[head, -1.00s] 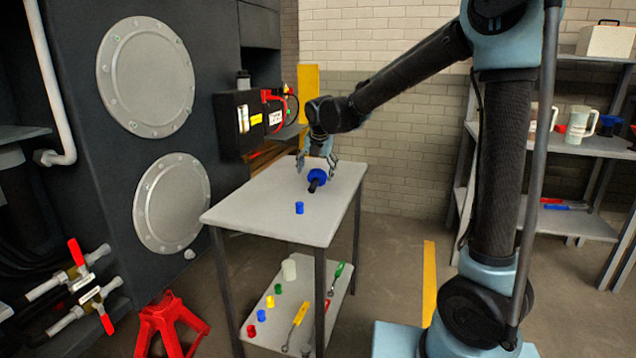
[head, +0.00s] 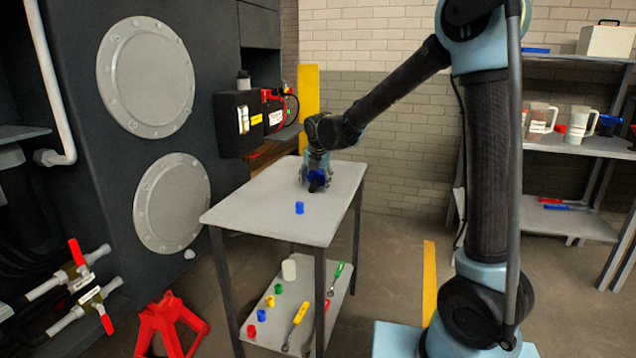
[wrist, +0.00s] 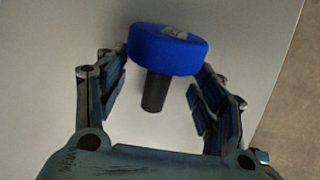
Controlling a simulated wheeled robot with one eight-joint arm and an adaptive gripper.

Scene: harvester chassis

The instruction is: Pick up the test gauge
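The test gauge (wrist: 168,50) is a round blue body with a short black stem, lying on the grey table top. In the wrist view its stem (wrist: 155,92) points back toward my gripper's palm. My gripper (wrist: 160,85) is open, with one finger on each side of the stem and a gap on both sides. The blue body sits at and just beyond the fingertips.
The lower shelf (head: 330,306) holds several coloured caps, a white cylinder and tools. The dark chassis (head: 80,180) is at the left, with a red stand (head: 170,325). A shelf rack is at the right.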

